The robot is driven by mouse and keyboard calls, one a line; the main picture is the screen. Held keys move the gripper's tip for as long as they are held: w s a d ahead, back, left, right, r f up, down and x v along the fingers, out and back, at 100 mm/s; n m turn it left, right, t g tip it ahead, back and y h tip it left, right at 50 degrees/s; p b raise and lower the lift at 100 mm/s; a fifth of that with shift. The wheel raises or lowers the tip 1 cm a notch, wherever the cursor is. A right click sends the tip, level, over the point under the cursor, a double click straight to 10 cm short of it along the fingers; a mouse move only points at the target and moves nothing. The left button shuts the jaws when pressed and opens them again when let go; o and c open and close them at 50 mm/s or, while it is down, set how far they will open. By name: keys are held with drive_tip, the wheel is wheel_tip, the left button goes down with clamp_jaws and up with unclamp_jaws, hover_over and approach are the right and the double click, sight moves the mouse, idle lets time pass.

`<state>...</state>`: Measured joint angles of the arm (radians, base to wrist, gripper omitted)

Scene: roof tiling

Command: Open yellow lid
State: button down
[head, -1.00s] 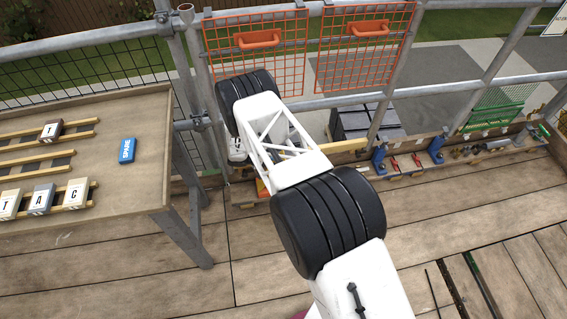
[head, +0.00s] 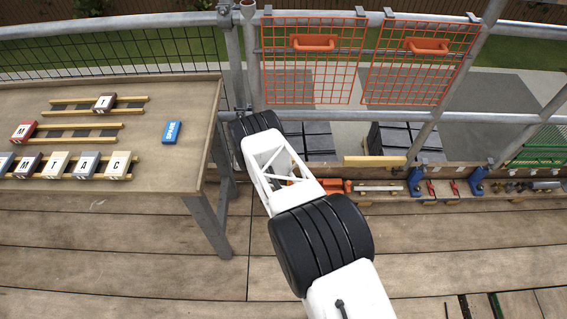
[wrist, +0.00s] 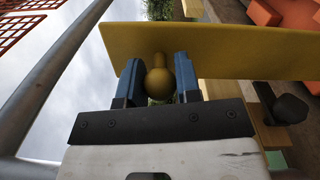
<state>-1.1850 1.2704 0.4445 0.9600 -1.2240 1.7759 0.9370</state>
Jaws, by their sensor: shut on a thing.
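In the wrist view, the yellow lid (wrist: 230,48) is a broad flat yellow panel across the top, slightly tilted. A round yellow knob (wrist: 158,83) on a short stem joins it. My gripper (wrist: 159,80) has its two blue fingers on either side of the knob, shut on it. What lies under the lid is mostly hidden. In the head view, my arm hides the gripper. A pale yellow strip (head: 377,161) shows right of the arm, by the long trough; I cannot tell whether it is the lid.
A wooden table (head: 185,160) with lettered tiles and a blue SPARE block (head: 172,132) stands at left. Orange mesh panels (head: 312,80) hang from the rail behind. Blue clamps (head: 415,181) and tools line the trough at right. A grey pole (wrist: 50,85) runs left of my gripper in the wrist view.

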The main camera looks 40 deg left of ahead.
drive_tip(key=shift+a, duration=0.1)
idle(0.3)
drive_tip(key=c, duration=0.8)
unclamp_jaws()
drive_tip(key=shift+r, duration=0.1)
drive_tip(key=shift+r, duration=1.4)
drive_tip(key=o, duration=0.4)
drive_tip(key=shift+s+d+r, duration=0.4)
drive_tip(key=shift+d+r, duration=0.05)
drive_tip(key=shift+s+d+r, duration=0.15)
drive_tip(key=shift+s+d, duration=0.45)
drive_tip(key=shift+d, duration=0.3)
drive_tip(key=c, duration=0.4)
drive_tip(key=s+d, duration=0.2)
drive_tip(key=d, duration=0.1)
drive_tip(key=s+d, duration=0.2)
drive_tip(key=d, duration=0.2)
drive_tip(key=s+d, duration=0.3)
drive_tip(key=shift+d+r, duration=0.4)
drive_tip(key=shift+w, duration=0.1)
